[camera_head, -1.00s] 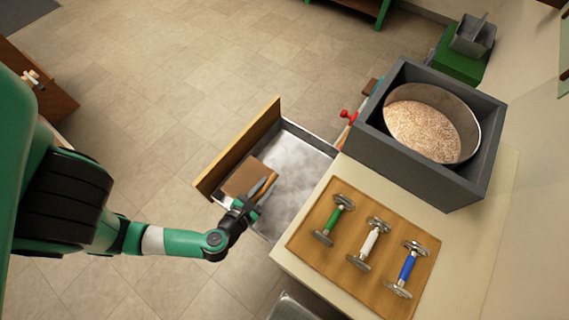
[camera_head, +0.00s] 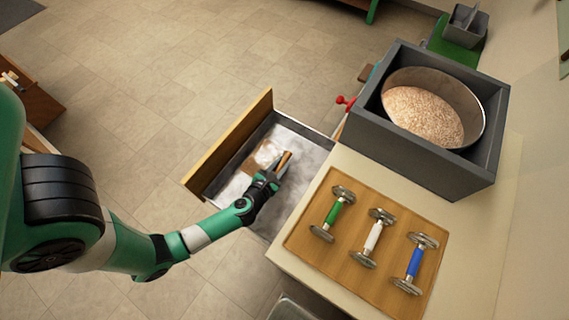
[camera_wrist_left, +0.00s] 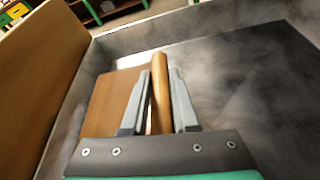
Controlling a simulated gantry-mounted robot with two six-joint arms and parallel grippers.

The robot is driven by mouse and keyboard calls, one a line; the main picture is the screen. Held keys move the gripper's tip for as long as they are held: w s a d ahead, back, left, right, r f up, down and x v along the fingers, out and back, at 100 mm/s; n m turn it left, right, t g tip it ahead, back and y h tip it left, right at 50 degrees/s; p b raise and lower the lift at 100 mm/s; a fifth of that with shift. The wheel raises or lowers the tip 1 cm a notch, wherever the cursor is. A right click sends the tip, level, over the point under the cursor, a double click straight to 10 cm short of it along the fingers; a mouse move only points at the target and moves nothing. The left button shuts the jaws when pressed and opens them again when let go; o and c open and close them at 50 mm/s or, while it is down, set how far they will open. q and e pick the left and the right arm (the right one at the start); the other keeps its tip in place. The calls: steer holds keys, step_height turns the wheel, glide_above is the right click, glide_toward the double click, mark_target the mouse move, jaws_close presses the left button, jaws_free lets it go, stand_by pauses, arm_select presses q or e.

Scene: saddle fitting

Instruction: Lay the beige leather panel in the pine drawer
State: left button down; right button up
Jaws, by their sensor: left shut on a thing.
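The beige leather panel (camera_head: 262,156) shows as a flat brown-tan sheet inside the open pine drawer (camera_head: 228,146), near its wooden front. In the left wrist view the panel (camera_wrist_left: 113,100) lies left of the fingers. My left gripper (camera_head: 279,172) reaches into the drawer. Its jaws (camera_wrist_left: 160,95) are shut on a narrow, round tan strip that looks like the panel's raised or curled edge. Whether the flat part touches the drawer floor is hard to tell. My right gripper is not in view.
The grey drawer floor (camera_head: 302,150) is bare beside the panel. On the counter, a wooden board (camera_head: 335,250) holds green, white and blue dumbbells. A grey box (camera_head: 400,150) with a grain-filled bowl (camera_head: 425,115) stands behind. A red knob (camera_head: 345,101) is near the drawer's far corner.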

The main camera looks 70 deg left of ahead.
arm_select(q)
steer(key=shift+w+a+f, duration=0.3)
steer(key=shift+w+f, duration=0.05)
steer(key=shift+f, duration=0.35)
steer(key=shift+w, duration=0.15)
steer(key=shift+w+a+f+b, duration=0.1)
steer(key=shift+f+b, duration=0.2)
steer(key=shift+b, duration=0.1)
steer(key=f+b, duration=0.3)
steer(key=shift+w+a+f, duration=0.15)
steer(key=shift+w+f, duration=0.1)
steer(key=shift+f, duration=0.15)
steer(key=shift+r, duration=0.2)
steer(key=shift+f, duration=0.2)
steer(key=c, duration=0.7)
jaws_free()
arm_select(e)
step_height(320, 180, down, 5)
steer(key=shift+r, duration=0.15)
arm_select(q)
steer(key=shift+r, duration=0.1)
